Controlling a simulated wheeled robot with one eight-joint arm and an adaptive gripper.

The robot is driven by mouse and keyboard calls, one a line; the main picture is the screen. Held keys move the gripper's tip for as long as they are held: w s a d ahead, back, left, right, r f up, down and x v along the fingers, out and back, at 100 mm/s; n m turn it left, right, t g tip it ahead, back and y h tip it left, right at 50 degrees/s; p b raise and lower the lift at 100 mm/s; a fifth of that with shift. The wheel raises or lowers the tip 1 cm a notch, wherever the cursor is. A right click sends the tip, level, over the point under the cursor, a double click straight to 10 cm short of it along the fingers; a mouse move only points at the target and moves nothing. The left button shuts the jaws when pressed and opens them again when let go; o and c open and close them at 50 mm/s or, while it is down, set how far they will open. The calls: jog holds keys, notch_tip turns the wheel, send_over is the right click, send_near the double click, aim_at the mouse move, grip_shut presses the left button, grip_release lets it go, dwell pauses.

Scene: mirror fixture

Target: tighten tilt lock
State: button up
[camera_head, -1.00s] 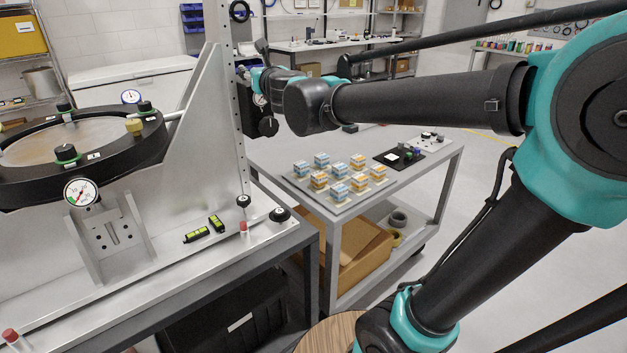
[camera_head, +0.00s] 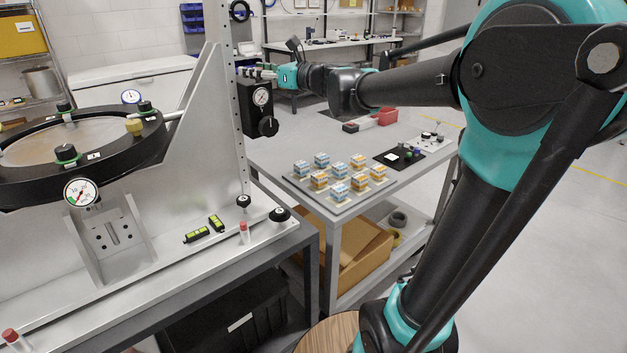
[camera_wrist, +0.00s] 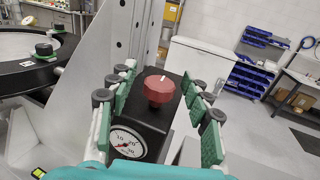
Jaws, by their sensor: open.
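A black block (camera_head: 253,112) with a round dial gauge (camera_head: 261,97) and a black side knob (camera_head: 268,127) is mounted on the upright perforated column. In the wrist view a red knob (camera_wrist: 159,88) with a white mark stands on the block's top, and the gauge (camera_wrist: 127,143) shows below it. My gripper (camera_wrist: 161,84) is open, its green-padded fingers on either side of the red knob with gaps visible. In the head view my gripper (camera_head: 262,72) is just above the block and hides the red knob. I cannot tell which knob is the tilt lock.
A round mirror in a black ring (camera_head: 95,160) with green-banded knobs is at left beside the tall metal bracket (camera_head: 195,120). A cart (camera_head: 335,215) holds several small blocks. The floor at right is clear.

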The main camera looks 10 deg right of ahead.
jog(key=n+g+y, duration=0.1)
jog(key=n+g, duration=0.1)
jog(key=g, duration=0.1)
jog(key=n+g+y, duration=0.2)
jog(key=shift+w+g, duration=0.1)
jog(key=shift+g, duration=0.3)
jog(key=shift+d+n+g, duration=0.3)
jog(key=shift+n+g, duration=0.1)
jog(key=shift+g, duration=0.1)
jog(key=v, duration=1.7)
jog(key=s+a+f+n+h, duration=0.1)
jog(key=s+f+n+h, duration=0.3)
jog(key=f, duration=0.9)
jog(key=s+a+f+n+h, duration=0.2)
jog(key=s+f+n+h, duration=0.2)
jog(key=s+f, duration=0.3)
notch_tip(320, 180, down, 6)
jog(key=shift+s+a+r+n+g, duration=0.1)
jog(key=shift+s+a+n+g, duration=0.2)
jog(key=shift+s+g, duration=0.1)
